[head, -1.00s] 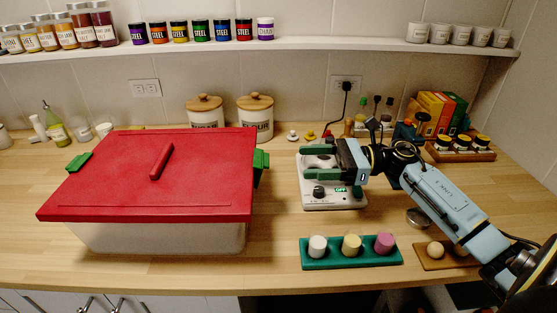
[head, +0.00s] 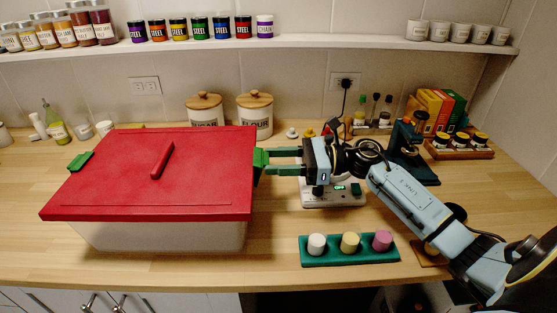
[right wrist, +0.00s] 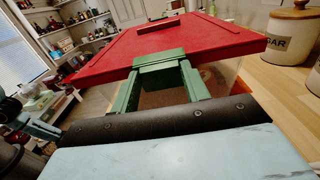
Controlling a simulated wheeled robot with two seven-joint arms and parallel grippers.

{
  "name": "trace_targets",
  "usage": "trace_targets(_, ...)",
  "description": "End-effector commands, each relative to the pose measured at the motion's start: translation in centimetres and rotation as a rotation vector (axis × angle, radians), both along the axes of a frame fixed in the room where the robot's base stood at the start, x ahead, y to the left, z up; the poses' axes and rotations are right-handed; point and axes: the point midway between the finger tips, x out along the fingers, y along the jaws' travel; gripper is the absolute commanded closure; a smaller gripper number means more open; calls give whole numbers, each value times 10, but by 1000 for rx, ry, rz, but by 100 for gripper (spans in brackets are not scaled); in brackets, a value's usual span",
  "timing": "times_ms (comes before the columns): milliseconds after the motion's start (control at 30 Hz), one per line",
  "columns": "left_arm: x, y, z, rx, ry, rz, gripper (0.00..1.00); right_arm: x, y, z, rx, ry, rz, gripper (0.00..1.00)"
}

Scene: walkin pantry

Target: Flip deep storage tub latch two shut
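The deep storage tub (head: 165,235) has pale see-through walls and a red lid (head: 200,185) with a red handle. A green latch (head: 261,160) is on its right side; it also shows in the right wrist view (right wrist: 159,58) at the lid's edge. Another green latch (head: 80,161) is at the left. My right gripper (head: 273,161) points left at the right latch, green fingers apart, tips at or very near it. In the right wrist view the fingers (right wrist: 160,76) reach the latch's two sides; contact is unclear. My left gripper is out of view.
A white scale (head: 333,194) sits below my right gripper. A green tray (head: 350,250) with three small cylinders is in front. Sugar (head: 205,115) and flour (head: 255,118) canisters stand behind the tub. The counter between tub and tray is clear.

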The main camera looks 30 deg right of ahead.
Motion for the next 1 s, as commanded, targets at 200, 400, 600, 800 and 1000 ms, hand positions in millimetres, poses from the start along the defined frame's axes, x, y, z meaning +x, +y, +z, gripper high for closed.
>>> trace_targets(200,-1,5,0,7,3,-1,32,0,0,0,-2,1,0,77)
trace_targets(400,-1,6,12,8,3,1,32,2,3,9,-91,49,4,77)
trace_targets(600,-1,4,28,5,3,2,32,6,10,15,-215,128,4,77)
trace_targets(800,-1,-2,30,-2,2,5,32,7,11,13,-247,152,0,77)
trace_targets(1000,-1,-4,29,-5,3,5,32,7,11,12,-246,151,0,77)
